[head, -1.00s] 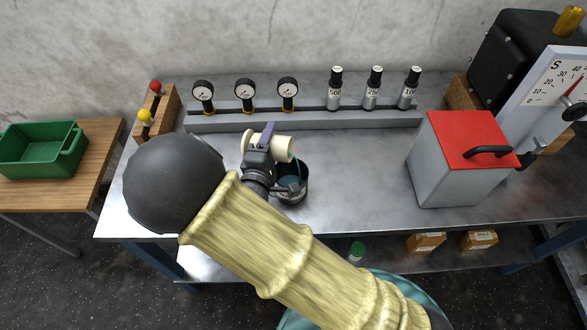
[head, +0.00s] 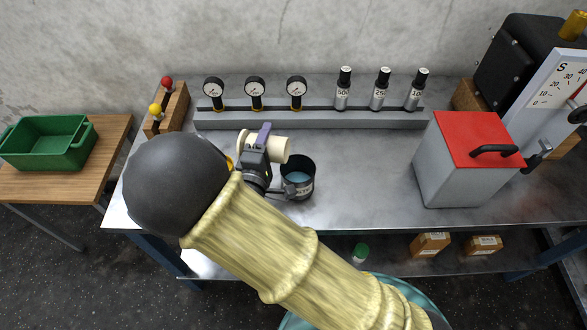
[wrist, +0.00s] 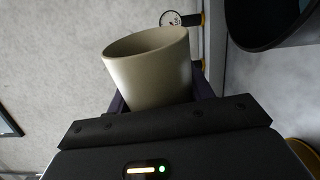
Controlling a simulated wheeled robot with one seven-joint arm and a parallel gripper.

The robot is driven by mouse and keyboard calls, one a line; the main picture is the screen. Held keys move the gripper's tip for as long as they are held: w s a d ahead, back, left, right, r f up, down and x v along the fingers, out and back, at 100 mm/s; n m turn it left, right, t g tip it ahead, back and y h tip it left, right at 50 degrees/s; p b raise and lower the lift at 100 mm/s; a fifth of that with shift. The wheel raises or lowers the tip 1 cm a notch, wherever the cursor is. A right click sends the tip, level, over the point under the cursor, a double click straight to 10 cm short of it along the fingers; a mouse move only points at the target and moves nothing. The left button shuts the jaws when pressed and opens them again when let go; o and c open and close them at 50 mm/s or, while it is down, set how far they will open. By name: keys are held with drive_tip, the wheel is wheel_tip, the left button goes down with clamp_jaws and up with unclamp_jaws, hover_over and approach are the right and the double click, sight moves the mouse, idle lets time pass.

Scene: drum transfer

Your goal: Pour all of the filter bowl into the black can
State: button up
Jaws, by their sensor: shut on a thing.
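The cream filter bowl (head: 278,149) lies on its side in my gripper (head: 260,145), its mouth facing right in the head view. My gripper is shut on its wall; the bowl also shows between the fingers in the wrist view (wrist: 150,77). The black can (head: 303,191) stands upright on the bench, just right of and below the bowl's mouth, with bluish liquid inside. Its dark rim shows at the top right of the wrist view (wrist: 270,25). No stream shows between bowl and can. The inside of the bowl is hidden.
A gauge rail (head: 310,118) with several gauges and bottles runs behind. A grey box with a red lid (head: 470,135) stands to the right. A yellow-orange thing (head: 230,163) is mostly hidden behind my gripper. The bench between can and box is clear.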

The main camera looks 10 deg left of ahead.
drive_tip(key=shift+w+d+r+n+p, duration=0.1)
drive_tip(key=shift+w+n+p, duration=0.15)
drive_tip(key=shift+n+p, duration=0.45)
drive_tip(key=shift+w+a+f+n+p, duration=0.25)
drive_tip(key=shift+f+n+p, duration=0.15)
drive_tip(key=shift+w+f+b, duration=0.1)
drive_tip(key=shift+f+b, duration=0.2)
drive_tip(key=shift+a, duration=0.1)
drive_tip(key=shift+a, duration=0.1)
